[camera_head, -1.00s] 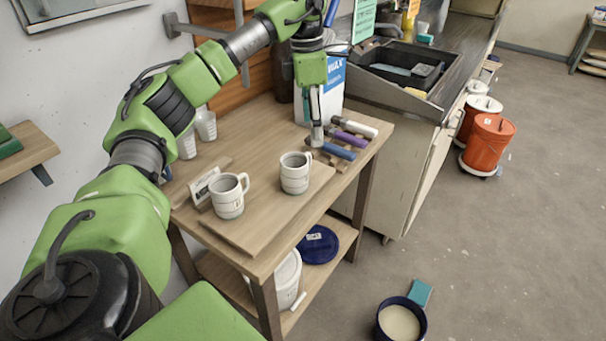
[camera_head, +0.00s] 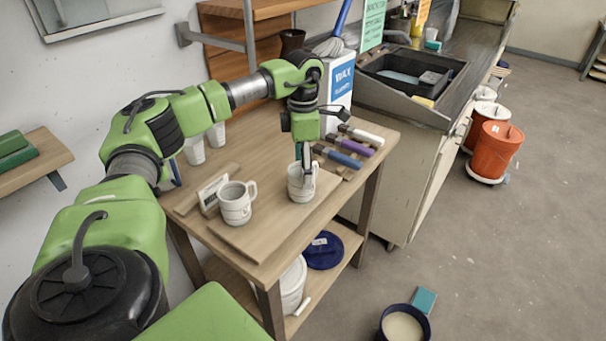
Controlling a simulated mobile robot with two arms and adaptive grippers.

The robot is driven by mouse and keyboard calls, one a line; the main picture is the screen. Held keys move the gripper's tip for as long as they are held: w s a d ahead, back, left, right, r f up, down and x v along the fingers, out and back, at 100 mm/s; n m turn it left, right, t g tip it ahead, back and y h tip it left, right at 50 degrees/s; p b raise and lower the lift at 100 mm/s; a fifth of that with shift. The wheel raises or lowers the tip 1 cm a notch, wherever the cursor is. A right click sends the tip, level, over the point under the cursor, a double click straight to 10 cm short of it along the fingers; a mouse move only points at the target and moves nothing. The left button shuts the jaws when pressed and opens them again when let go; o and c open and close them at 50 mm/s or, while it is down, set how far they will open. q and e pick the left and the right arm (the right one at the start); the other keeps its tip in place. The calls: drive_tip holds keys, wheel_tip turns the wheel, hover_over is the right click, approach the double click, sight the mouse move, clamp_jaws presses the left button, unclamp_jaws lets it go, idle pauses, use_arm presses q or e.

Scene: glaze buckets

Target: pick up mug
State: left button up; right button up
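Two grey-white mugs stand upright on a wooden board (camera_head: 262,237) on the small wooden table. The left mug (camera_head: 235,204) has its handle to the right. The right mug (camera_head: 300,189) is partly covered by my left gripper (camera_head: 305,172). That gripper points straight down, with its fingertips at the mug's rim and right side. I cannot tell whether the fingers are apart or closed on the mug's wall. My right gripper is not in view.
Purple, blue and white-handled tools (camera_head: 345,150) lie right of the board. A small sign (camera_head: 212,194) stands left of the left mug. White cups (camera_head: 194,150) stand behind. A blue and white box (camera_head: 340,95) is at the back, beside the sink (camera_head: 408,75).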

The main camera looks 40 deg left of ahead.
use_arm(q)
drive_tip(key=shift+f, duration=1.05)
drive_tip(key=shift+r, duration=0.1)
drive_tip(key=c, duration=1.4)
drive_tip(key=shift+c, duration=0.2)
